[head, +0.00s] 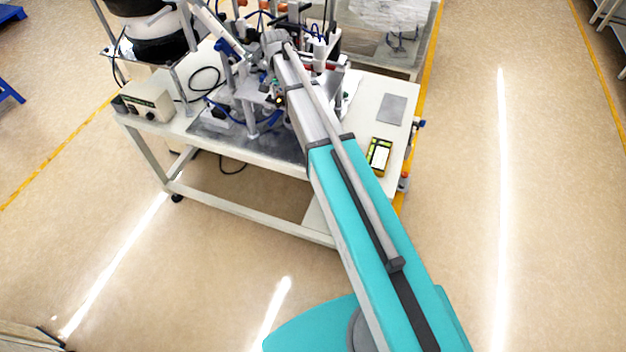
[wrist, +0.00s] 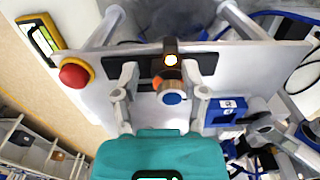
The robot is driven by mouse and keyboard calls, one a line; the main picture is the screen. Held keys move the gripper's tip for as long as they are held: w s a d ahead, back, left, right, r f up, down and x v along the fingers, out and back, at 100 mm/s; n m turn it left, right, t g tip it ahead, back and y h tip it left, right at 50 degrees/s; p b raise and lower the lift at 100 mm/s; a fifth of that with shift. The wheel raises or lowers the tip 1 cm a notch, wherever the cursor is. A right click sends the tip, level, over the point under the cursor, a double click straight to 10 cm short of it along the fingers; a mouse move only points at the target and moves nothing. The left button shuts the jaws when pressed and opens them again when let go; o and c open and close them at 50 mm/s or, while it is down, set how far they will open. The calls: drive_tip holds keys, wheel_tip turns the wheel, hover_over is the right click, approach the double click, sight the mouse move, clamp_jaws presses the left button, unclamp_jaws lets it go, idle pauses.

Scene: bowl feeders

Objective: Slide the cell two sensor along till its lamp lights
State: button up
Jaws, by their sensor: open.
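In the wrist view, a small sensor-like part (wrist: 171,88) with a black top, a grey body, an orange spot and a blue round end stands at a black slotted bracket (wrist: 205,64) on a pale panel. I cannot read any cell number. In the head view my arm hides most of this area.
A red push button (wrist: 75,73) and a yellow-framed display (wrist: 42,38) lie left of the gripper; a blue box (wrist: 226,112) is close on its right. In the head view, a bench (head: 365,100) carries a control box (head: 148,102) and crowded fixtures. Open floor lies in front.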

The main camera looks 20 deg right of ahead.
drive_tip(key=shift+r+p, duration=5.25)
drive_tip(key=shift+r, duration=0.35)
drive_tip(key=s+d+f+n+b, duration=0.3)
drive_tip(key=s+f+n+b, duration=0.4)
drive_tip(key=s+f+b, duration=1.9)
drive_tip(key=shift+s+d+f+b, duration=0.2)
drive_tip(key=shift+f+b, duration=0.45)
drive_tip(key=shift+f, duration=0.05)
drive_tip(key=shift+s, duration=0.55)
